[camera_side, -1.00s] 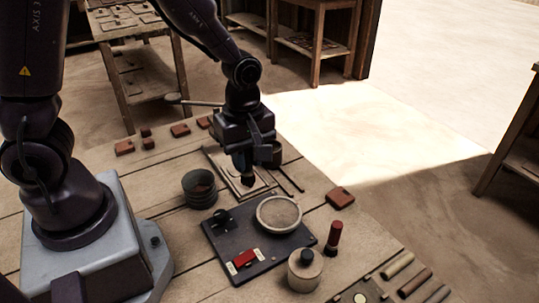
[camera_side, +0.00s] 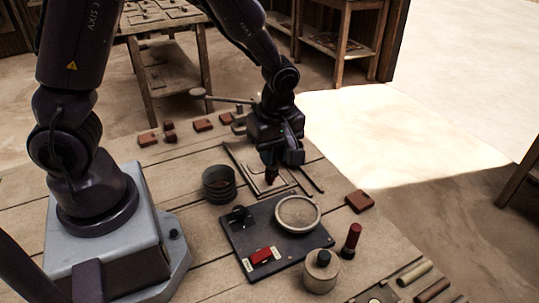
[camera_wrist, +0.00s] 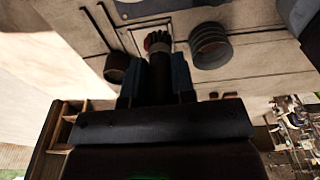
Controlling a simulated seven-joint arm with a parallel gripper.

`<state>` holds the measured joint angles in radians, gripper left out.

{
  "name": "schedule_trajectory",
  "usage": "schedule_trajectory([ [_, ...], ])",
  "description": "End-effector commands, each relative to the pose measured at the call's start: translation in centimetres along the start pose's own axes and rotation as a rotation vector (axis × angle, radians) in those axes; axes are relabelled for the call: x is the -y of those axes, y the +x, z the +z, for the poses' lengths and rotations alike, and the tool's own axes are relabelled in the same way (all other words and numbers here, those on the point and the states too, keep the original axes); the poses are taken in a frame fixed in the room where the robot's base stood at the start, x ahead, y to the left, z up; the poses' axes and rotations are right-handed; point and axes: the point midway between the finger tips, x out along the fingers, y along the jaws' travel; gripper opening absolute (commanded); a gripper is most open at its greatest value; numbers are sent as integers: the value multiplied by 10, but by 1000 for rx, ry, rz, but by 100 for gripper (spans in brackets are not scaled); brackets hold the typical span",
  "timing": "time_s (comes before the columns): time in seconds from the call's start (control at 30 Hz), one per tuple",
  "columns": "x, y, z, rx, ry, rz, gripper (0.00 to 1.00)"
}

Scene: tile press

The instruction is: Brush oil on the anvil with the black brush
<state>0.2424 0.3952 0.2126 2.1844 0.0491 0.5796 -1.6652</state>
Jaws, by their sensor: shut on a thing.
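My gripper (camera_wrist: 158,85) is shut on the black brush (camera_wrist: 159,70), whose dark handle stands between the fingers in the wrist view. A round pale-rimmed dish (camera_side: 298,213) on a dark plate (camera_side: 245,232) may be the anvil. I cannot make out any oil.
A ribbed dark bowl (camera_side: 219,184) stands left of my gripper. A red switch (camera_side: 262,256) is on the plate. A black-topped jar (camera_side: 320,272), a red-topped stick (camera_side: 351,240) and a brown block (camera_side: 359,201) stand at right. The left bench has some bare boards.

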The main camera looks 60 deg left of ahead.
Motion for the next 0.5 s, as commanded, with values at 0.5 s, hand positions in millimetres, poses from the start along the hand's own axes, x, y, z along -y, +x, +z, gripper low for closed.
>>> schedule_trajectory([
  [0.5,-124,-1,-107,-193,34,4,0],
])
